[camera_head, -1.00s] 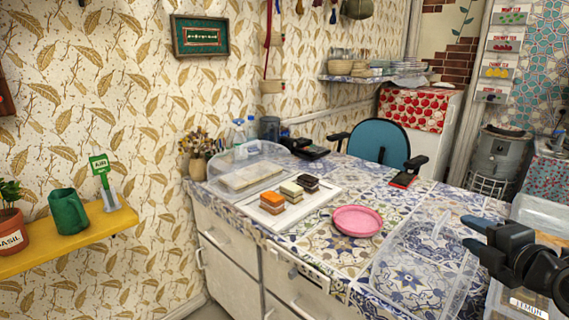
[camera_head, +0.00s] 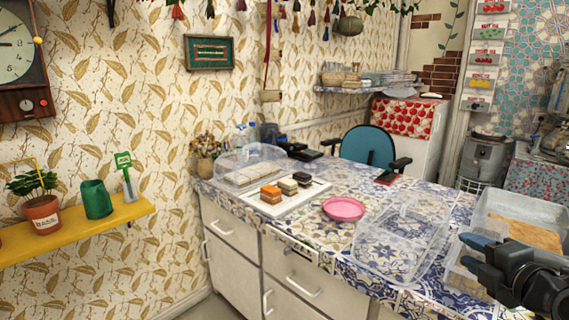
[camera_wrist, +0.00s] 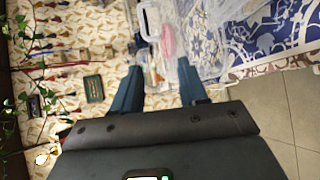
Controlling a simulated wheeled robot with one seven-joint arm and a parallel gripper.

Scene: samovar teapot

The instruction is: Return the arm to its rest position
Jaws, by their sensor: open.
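My gripper (camera_head: 470,252) is at the lower right of the head view, in front of the clear containers at the counter's right end. In the wrist view its two blue-grey fingers (camera_wrist: 160,92) are spread apart with nothing between them. My dark arm enters from the right edge of the head view. The gripper hides part of a clear box behind it.
The tiled counter (camera_head: 310,225) holds a white tray (camera_head: 250,205) of small cakes, a pink plate (camera_head: 343,208), a clear cover (camera_head: 400,240) and a clear bin (camera_head: 530,208) with orange-brown contents. A blue chair (camera_head: 368,145) stands behind. A yellow shelf (camera_head: 70,233) is left.

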